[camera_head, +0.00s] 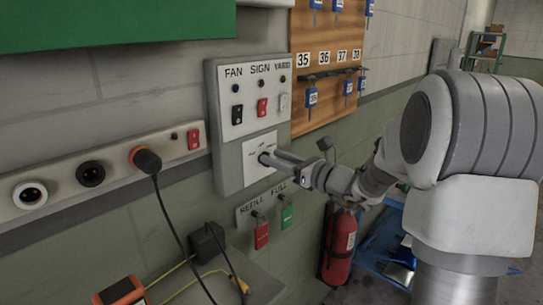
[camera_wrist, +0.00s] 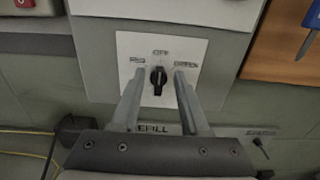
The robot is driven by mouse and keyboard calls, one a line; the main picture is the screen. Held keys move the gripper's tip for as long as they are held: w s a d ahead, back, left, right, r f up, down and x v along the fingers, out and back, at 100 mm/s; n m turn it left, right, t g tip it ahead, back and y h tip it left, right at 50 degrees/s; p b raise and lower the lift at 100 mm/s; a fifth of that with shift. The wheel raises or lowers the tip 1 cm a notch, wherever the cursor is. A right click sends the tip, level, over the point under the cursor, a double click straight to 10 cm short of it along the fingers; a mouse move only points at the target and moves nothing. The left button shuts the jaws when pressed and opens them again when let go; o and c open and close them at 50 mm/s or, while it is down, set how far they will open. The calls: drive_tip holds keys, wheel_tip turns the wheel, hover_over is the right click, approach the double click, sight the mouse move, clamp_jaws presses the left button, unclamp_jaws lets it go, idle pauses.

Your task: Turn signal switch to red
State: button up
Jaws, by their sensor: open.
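The signal switch is a black rotary knob (camera_wrist: 158,80) on a white square plate (camera_wrist: 190,45) in the wrist view. Its pointer is upright, toward the label OFF at the top. A label that seems to read RED (camera_wrist: 138,67) is at left, and one that seems to read GREEN (camera_wrist: 187,65) is at right. My gripper (camera_wrist: 159,86) is open, with one finger on each side of the knob in the picture. I cannot tell if the fingers touch the plate. In the head view my gripper (camera_head: 284,160) is at the plate (camera_head: 252,160) and partly covers the knob.
Above the plate on the grey panel (camera_head: 221,145) are FAN, SIGN and YARD rocker switches (camera_head: 262,106). A socket strip (camera_head: 60,195) with a plugged cable is at left. A key board (camera_head: 330,55) is at upper right.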

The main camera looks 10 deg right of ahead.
drive_tip(key=shift+x, duration=0.95)
drive_tip(key=shift+c, duration=0.2)
clamp_jaws()
